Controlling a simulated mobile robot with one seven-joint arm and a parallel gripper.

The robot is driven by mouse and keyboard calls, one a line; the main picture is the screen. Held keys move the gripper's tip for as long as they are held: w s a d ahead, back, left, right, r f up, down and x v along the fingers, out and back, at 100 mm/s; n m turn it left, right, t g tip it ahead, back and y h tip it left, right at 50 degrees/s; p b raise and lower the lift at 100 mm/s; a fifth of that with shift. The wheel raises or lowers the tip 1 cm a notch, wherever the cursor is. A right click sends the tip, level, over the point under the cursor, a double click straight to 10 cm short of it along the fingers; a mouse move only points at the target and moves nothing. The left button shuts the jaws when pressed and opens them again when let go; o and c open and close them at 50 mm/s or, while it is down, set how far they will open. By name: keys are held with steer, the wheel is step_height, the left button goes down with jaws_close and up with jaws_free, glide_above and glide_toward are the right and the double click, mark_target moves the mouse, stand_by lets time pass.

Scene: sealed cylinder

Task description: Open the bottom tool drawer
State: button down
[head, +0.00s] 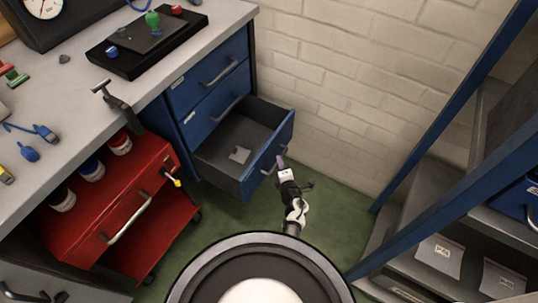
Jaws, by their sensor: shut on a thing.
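The blue tool drawer cabinet (207,92) stands under the workbench, with two closed drawers above. My gripper (281,163) is at the drawer's front, shut on the bar handle (270,164). The fingertips are small in the view and partly cover the handle.
A red tool cart (119,222) with several jars stands left of the open drawer. A blue-framed shelf (455,105) with bins stands at the right, before a white brick wall (350,75). Green floor (338,208) is free between drawer and shelf.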

steer(key=s+d, duration=0.4)
steer(key=d, duration=0.1)
steer(key=shift+d+p, duration=0.2)
steer(key=shift+p, duration=0.25)
steer(key=c, duration=1.5)
jaws_free()
steer(key=shift+w, duration=0.1)
